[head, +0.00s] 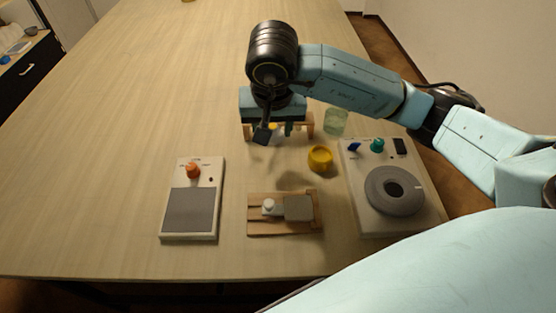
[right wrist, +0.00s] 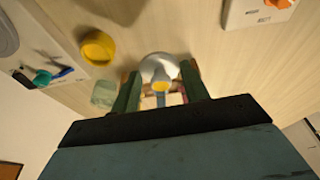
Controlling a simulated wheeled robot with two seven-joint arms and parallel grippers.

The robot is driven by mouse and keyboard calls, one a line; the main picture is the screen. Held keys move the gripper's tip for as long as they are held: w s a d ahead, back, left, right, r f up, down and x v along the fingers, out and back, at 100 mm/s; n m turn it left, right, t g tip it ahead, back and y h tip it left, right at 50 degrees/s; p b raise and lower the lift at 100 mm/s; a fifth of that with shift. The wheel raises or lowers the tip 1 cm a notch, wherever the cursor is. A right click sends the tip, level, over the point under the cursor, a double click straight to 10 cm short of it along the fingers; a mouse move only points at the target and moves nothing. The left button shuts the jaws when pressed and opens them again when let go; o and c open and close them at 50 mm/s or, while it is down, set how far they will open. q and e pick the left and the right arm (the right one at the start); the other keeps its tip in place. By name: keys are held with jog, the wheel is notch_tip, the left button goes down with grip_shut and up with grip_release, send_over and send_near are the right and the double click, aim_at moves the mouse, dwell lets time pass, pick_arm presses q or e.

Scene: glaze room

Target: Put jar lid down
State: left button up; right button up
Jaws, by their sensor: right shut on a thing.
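My right gripper (head: 276,130) points down over the far middle of the table, above a small wooden rack (head: 310,124). In the right wrist view its two green fingers (right wrist: 160,90) are closed about a pale round piece with a yellow knob, which looks like the jar lid (right wrist: 158,64). In the head view the gripper mostly hides this piece, and I cannot tell whether it touches anything below. A pale green glass jar (head: 335,121) stands just right of the gripper; it also shows in the right wrist view (right wrist: 104,94). My left gripper is out of view.
A yellow cup (head: 320,159) stands nearer, right of the gripper. A panel with an orange knob (head: 193,171) lies left. A wooden board (head: 256,227) with a grey plate lies front centre. A device with a round dial (head: 395,191) is at right. The far-left table is clear.

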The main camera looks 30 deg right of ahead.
aim_at(274, 139)
notch_tip(274, 139, down, 5)
jog(key=shift+s+d+r, duration=0.1)
jog(key=shift+r, duration=0.05)
jog(key=shift+f, duration=2.25)
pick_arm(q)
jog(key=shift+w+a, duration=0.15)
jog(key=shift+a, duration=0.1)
pick_arm(e)
jog(key=shift+f, duration=0.1)
jog(key=o, duration=1)
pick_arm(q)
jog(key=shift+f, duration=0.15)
